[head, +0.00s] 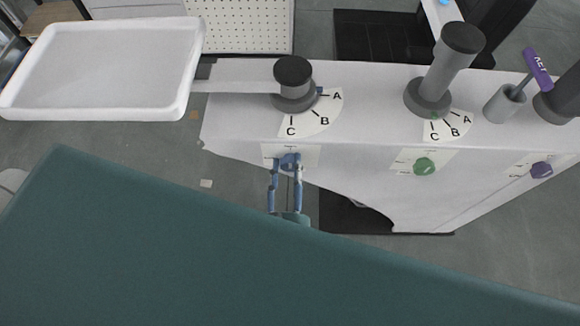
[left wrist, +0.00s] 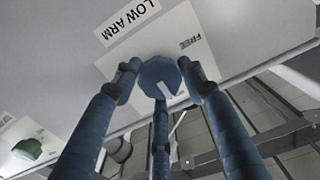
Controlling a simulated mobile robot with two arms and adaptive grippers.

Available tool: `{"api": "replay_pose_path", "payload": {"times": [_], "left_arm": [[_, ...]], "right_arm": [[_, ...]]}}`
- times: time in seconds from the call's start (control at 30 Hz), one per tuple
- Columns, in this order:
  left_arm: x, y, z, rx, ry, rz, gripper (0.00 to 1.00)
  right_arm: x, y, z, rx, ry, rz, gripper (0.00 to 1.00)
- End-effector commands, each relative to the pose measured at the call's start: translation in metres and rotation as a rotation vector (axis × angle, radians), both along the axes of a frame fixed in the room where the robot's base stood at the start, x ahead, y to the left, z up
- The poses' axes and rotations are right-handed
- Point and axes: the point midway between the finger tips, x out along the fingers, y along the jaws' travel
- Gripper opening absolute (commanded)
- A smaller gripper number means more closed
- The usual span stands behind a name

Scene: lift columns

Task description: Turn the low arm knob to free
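The blue low arm knob (head: 290,162) is on the front face of the light grey bench, under the left column. In the left wrist view the knob (left wrist: 157,74) shows a pale pointer mark aimed to the lower right. The "LOW ARM" label (left wrist: 128,17) is to its upper left, and the small "FREE" label (left wrist: 188,43) is to its upper right. My left gripper (head: 286,174) has its blue fingers on both sides of the knob, apparently touching it. A third finger shows below the knob in the wrist view. My right gripper is out of view.
A white tray (head: 105,62) extends left on an arm from a dark-capped column (head: 293,75) with an A-B-C dial. A taller column (head: 449,65) stands to the right. A green knob (head: 424,166) and a purple knob (head: 541,170) are on the front face. A purple-tagged tool stands in a grey cup (head: 503,104).

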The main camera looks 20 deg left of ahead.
Motion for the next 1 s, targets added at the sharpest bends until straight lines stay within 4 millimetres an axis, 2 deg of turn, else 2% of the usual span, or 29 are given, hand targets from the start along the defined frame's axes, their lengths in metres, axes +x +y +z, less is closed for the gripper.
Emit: {"api": "replay_pose_path", "payload": {"times": [0.2, 0.47, 1.0], "left_arm": [[0.001, 0.0, 0.0, -0.009, -0.004, 0.0, 0.15], [0.001, 0.0, 0.0, -0.103, -0.03, 0.0, 0.15], [0.002, 0.001, 0.0, -0.56, -0.164, 0.0, 0.15]], "right_arm": [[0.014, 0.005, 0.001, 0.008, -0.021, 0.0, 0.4], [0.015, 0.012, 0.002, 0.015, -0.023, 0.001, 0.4], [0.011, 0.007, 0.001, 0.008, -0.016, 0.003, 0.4]]}}
